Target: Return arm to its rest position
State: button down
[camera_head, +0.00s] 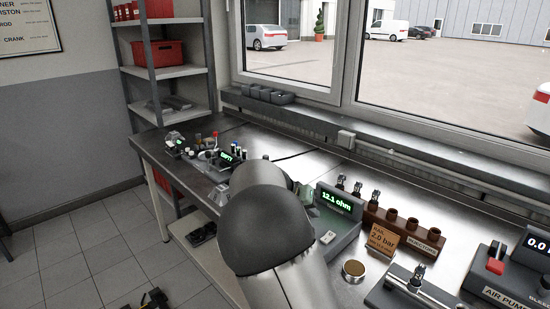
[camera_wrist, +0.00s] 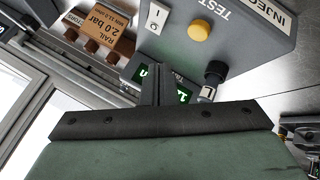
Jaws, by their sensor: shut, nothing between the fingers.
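My arm fills the lower middle of the head view, with a dark rounded link in front of the workbench (camera_head: 400,240).
A tester display (camera_head: 339,200) reads 12.1 ohm beside my arm. A brown injector rack (camera_head: 400,226), a rail pressure sign (camera_head: 382,239) and an air pump (camera_head: 500,285) stand to the right. In the wrist view, a grey test box (camera_wrist: 240,40) is close. Shelves (camera_head: 170,75) stand at back left.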

jog(key=s+f+n+g+y, duration=0.2)
jog(key=s+y, duration=0.6)
jog(key=s, duration=2.8)
jog(key=n, duration=0.2)
jog(key=shift+s+n, duration=0.35)
jog(key=shift+n, duration=0.05)
jog(key=shift+d, duration=0.1)
